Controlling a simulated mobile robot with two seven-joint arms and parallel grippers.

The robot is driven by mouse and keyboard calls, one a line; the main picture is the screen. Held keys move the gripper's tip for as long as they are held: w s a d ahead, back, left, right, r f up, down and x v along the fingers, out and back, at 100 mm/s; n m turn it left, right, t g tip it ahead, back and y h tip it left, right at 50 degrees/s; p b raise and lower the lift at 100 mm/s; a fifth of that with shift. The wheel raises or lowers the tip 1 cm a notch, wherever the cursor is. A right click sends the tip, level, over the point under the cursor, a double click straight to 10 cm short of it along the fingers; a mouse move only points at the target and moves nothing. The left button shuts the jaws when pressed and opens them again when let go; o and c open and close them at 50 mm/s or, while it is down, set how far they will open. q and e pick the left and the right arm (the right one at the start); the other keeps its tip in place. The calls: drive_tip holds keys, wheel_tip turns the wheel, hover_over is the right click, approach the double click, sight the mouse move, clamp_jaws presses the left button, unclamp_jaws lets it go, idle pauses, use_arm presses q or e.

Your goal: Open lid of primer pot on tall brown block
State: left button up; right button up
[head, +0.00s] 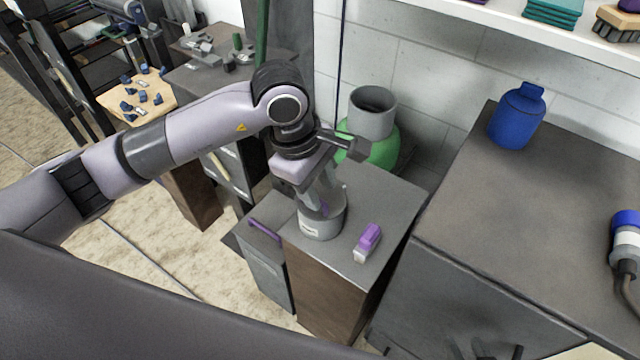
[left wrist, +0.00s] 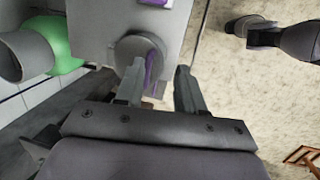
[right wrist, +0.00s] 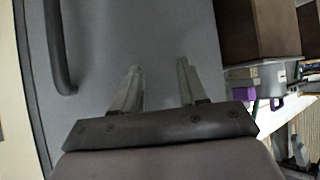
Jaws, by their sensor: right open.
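The primer pot (head: 318,224) is a short grey cylinder with a pale label. It stands on the grey top of the tall brown block (head: 325,292). My left gripper (head: 323,196) is over the pot, pointing down, and hides much of its top. In the left wrist view the left gripper (left wrist: 158,80) is open, with the round pot (left wrist: 137,50) and a purple strip on it close beyond the fingertips. I cannot tell whether the fingers touch it. My right gripper (right wrist: 157,82) is open and empty before a grey panel; it is outside the head view.
A purple and white block-shaped item (head: 368,242) lies right of the pot on the same top. A purple handle (head: 265,231) is at the left side. A green vessel (head: 384,150) stands behind. A grey cabinet (head: 470,215) with a blue bottle (head: 517,118) is at right.

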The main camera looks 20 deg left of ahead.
use_arm(q)
drive_tip(key=w+a+y, duration=0.1)
drive_tip(key=w+a, duration=0.1)
drive_tip(key=p, duration=0.1)
approach(322, 192)
drive_tip(key=shift+t, duration=0.4)
drive_tip(key=shift+s+d+f, duration=0.2)
drive_tip(key=shift+s+f, duration=1.6)
drive_tip(key=shift+f, duration=0.25)
clamp_jaws()
